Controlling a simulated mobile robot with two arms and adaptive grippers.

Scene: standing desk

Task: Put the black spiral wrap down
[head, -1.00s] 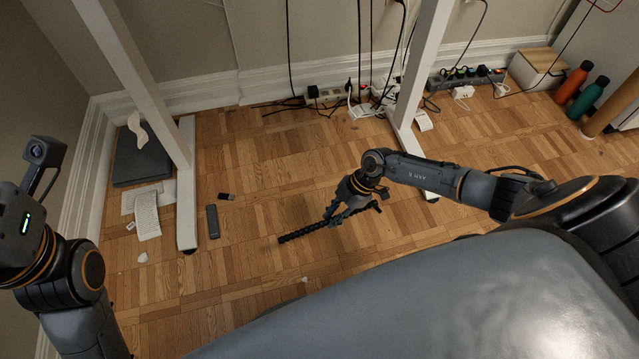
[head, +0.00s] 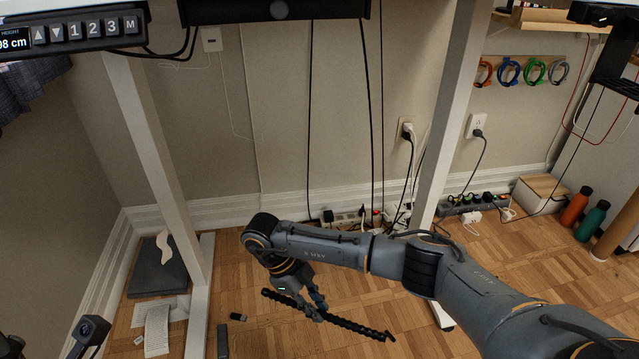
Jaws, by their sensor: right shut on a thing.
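The black spiral wrap (head: 358,326) is a long, thin, ribbed black strip. My right gripper (head: 316,311) is shut on it, left of its middle, with the wrap's ends sticking out on both sides. The wrap slants down to the right in the picture, over the parquet floor (head: 275,345). I cannot tell how high above the floor it is. Only part of my left arm (head: 88,332) shows at the lower left edge.
White desk legs (head: 160,170) and (head: 447,130) stand on both sides. Cables hang to power strips (head: 345,217) at the wall. Orange (head: 575,206) and green (head: 592,221) bottles stand right. Papers (head: 157,330) and small dark items (head: 238,317) lie left.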

